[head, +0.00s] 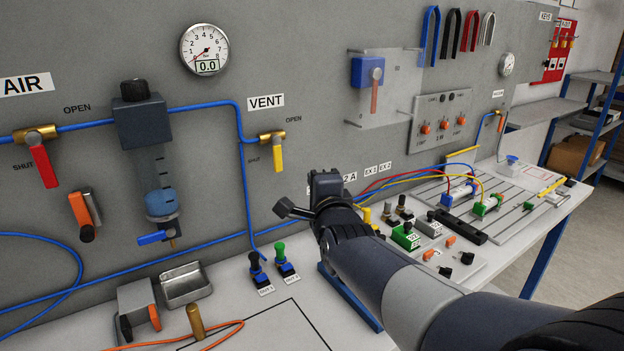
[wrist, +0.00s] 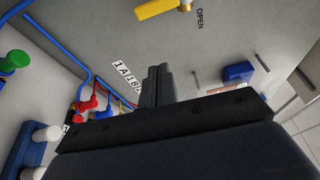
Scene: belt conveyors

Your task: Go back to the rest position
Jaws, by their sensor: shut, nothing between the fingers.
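My arm reaches in from the lower right of the head view.
At left are a filter unit (head: 143,120), a red-handled valve (head: 44,166) and a metal tray (head: 186,285). Blue pipes run along the panel.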

